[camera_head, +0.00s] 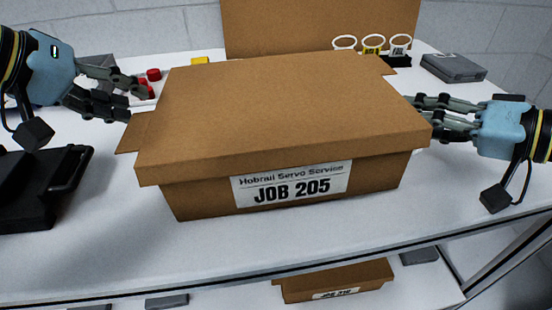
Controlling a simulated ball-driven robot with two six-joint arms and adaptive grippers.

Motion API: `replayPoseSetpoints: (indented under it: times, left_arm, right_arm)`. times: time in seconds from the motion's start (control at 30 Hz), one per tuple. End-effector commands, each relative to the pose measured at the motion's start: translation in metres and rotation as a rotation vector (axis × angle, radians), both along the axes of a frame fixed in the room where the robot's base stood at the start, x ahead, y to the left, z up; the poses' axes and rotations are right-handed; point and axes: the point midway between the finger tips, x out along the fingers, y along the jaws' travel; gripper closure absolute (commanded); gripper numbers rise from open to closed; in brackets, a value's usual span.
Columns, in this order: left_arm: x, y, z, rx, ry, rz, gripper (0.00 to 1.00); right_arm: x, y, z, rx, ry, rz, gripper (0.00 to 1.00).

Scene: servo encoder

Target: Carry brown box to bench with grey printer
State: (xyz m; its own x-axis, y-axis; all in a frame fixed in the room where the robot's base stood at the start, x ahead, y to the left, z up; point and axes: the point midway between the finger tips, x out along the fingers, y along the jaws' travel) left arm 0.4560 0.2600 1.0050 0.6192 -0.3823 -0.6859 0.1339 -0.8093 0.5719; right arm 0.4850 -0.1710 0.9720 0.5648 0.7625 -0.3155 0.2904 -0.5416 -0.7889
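A brown box (285,110) with a lid sits on a white bench top (95,255) in the middle of the head view. Its front label reads "Hobrail Servo Service JOB 205". My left gripper (138,103) is at the box's left side, near a side flap (132,135); its fingers are apart with nothing visible between them. My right gripper (424,112) is at the box's right side. Its fingertips are partly hidden by the box edge, so I cannot tell whether they grip it. No grey printer shows.
A black device (40,185) lies at left. Red pieces (153,75) and a yellow block (200,61) sit behind. Ringed tags (373,45), a grey case (453,67) and an upright brown board (290,25) stand at the back. Another brown box (335,280) is on a lower shelf.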

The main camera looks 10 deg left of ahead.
Motion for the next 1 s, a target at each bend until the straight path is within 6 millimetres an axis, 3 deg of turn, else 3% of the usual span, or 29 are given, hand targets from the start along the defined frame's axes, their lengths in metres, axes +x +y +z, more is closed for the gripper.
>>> replayPoseSetpoints:
  times: [0.47,1.0]
  left_arm:
    - [-0.02,0.012,0.022,0.0,0.001,-0.002,0.68]
    - [-0.02,0.012,0.023,0.0,0.002,-0.001,0.68]
  right_arm:
    - [-0.002,-0.002,0.002,0.002,-0.002,0.001,0.65]
    - [-0.054,-0.073,0.028,-0.006,0.004,0.002,0.65]
